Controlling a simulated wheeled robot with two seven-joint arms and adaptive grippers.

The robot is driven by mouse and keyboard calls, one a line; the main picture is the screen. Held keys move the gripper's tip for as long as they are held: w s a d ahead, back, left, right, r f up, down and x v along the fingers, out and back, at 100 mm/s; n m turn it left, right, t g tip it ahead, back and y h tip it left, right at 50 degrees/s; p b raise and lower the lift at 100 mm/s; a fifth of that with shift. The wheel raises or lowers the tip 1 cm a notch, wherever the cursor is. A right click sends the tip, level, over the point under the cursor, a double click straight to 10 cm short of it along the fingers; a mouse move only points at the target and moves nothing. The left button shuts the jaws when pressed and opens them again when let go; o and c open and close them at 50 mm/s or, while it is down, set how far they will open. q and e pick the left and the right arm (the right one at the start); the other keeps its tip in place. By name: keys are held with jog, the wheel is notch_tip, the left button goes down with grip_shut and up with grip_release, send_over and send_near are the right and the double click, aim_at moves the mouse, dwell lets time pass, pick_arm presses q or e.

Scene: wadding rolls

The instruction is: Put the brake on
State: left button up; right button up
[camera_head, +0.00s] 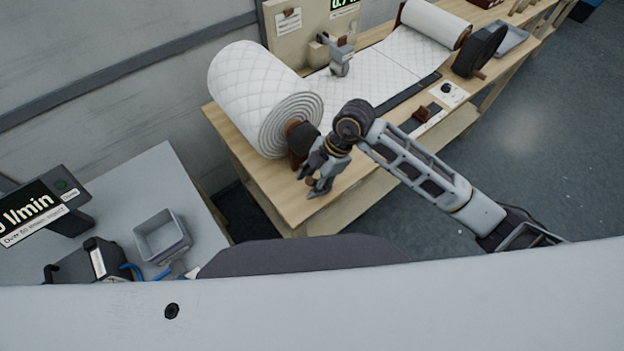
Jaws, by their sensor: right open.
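A large white quilted wadding roll (255,95) lies at the left end of the wooden bench (288,205), its spiral end facing me. A dark brown part (300,138) sits at the near end of its core. My right gripper (309,184) is open and empty, just in front of that part and over the bench's near left corner. A small dark red-brown piece (424,115) stands on the front edge beside a white label. I cannot tell which part is the brake. My left gripper is not in view.
A second, smaller roll (436,24) lies at the far end, with a quilted sheet (385,65) between. A black round device (480,52) stands on the right. A grey table (150,185) at left holds a grey bin (162,237) and a display (35,210).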

jog(key=shift+f, duration=0.15)
grip_shut()
